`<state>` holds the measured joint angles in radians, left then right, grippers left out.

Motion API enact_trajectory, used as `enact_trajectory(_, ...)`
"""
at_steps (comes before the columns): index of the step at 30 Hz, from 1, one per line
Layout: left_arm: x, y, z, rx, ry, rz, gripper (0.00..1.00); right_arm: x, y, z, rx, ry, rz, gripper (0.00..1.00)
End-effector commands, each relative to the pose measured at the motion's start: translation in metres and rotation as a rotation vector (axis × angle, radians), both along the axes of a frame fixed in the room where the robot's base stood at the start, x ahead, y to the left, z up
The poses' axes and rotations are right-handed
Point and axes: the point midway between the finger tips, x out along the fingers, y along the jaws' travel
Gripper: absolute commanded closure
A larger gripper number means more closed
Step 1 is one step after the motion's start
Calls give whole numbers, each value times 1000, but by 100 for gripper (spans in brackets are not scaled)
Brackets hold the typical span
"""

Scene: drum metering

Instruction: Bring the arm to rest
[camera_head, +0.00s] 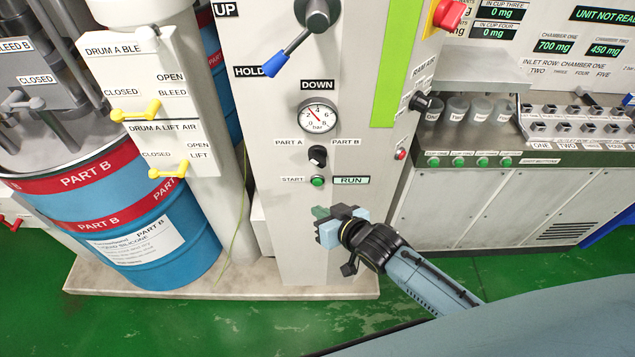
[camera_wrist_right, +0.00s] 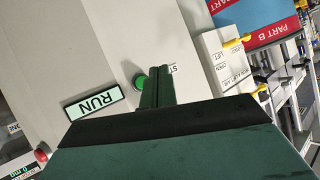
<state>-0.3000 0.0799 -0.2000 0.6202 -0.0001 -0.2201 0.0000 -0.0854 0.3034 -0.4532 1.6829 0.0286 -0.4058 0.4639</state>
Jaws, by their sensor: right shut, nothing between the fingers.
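My right gripper (camera_head: 322,212) is in front of the lower part of the grey control column (camera_head: 270,160), below the green START button (camera_head: 318,181) and the lit RUN display (camera_head: 352,180). Its fingers are together with nothing between them. In the right wrist view the closed fingers (camera_wrist_right: 157,88) point towards the column face, and the green button (camera_wrist_right: 140,82) shows just beside them. I cannot tell whether the fingertips touch the column. The RUN display (camera_wrist_right: 94,104) appears left of the fingers there. My left gripper is not in view.
Above are a PART A/PART B selector (camera_head: 317,156), a gauge (camera_head: 318,116) and a blue-handled UP/HOLD/DOWN lever (camera_head: 285,55). A blue PART B drum (camera_head: 150,245) and yellow-handled valves (camera_head: 135,112) stand left. A bench with cups (camera_head: 470,108) is right. Green floor (camera_head: 250,325) lies in front.

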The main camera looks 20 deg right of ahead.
Motion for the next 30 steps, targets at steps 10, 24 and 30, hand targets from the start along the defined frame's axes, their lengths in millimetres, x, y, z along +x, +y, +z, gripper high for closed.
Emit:
enact_trajectory(10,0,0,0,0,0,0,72,0,0,0,0,1,0,100)
enact_trajectory(24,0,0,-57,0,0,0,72,-92,-64,-230,-207,311,-54,100)
enact_trajectory(30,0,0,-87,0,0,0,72,-191,-93,-345,-309,521,-45,100)
